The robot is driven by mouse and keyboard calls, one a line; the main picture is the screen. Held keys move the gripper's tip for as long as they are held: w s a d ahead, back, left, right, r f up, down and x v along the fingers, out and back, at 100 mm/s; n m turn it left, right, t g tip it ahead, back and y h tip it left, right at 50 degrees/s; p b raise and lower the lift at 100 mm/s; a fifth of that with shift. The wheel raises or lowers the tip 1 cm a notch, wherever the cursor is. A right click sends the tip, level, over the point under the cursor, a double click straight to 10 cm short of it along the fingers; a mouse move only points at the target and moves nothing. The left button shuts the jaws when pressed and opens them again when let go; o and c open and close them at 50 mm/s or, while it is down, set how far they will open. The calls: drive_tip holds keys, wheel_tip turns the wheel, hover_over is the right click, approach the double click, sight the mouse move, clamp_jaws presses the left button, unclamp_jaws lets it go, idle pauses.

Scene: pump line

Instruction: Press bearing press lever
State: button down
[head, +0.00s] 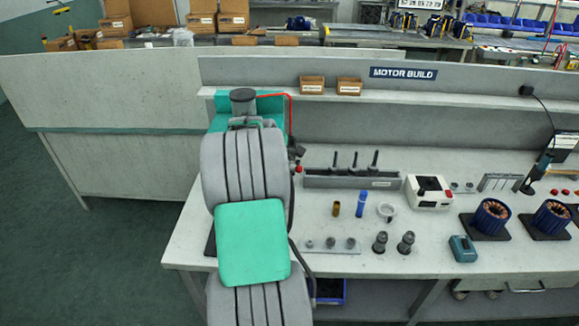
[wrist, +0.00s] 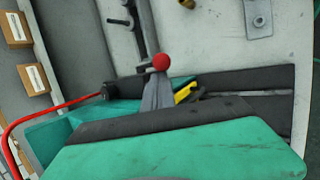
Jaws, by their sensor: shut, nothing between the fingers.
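The green bearing press (head: 219,122) stands at the left of the bench, mostly hidden behind my arm in the head view. A part of it shows at the left in the wrist view (wrist: 62,130). The lever's red ball knob (head: 298,169) shows just right of my arm, and it also shows in the wrist view (wrist: 161,62). My gripper (wrist: 159,80) is shut and empty, its grey fingertips right at the knob in the picture. I cannot tell whether they touch it. The lever's rod is mostly hidden.
A grey tool rack (head: 350,180) with black-handled tools stands right of the press. A bearing plate (head: 331,244), a white tester box (head: 428,192) and blue motor stators (head: 490,217) lie further right. A red hose (wrist: 50,112) curves beside the press. Small boxes (head: 312,85) sit on the shelf.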

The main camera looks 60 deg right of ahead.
drive_tip(key=b+v, duration=0.2)
drive_tip(key=v, duration=0.6)
drive_tip(key=shift+f, duration=0.1)
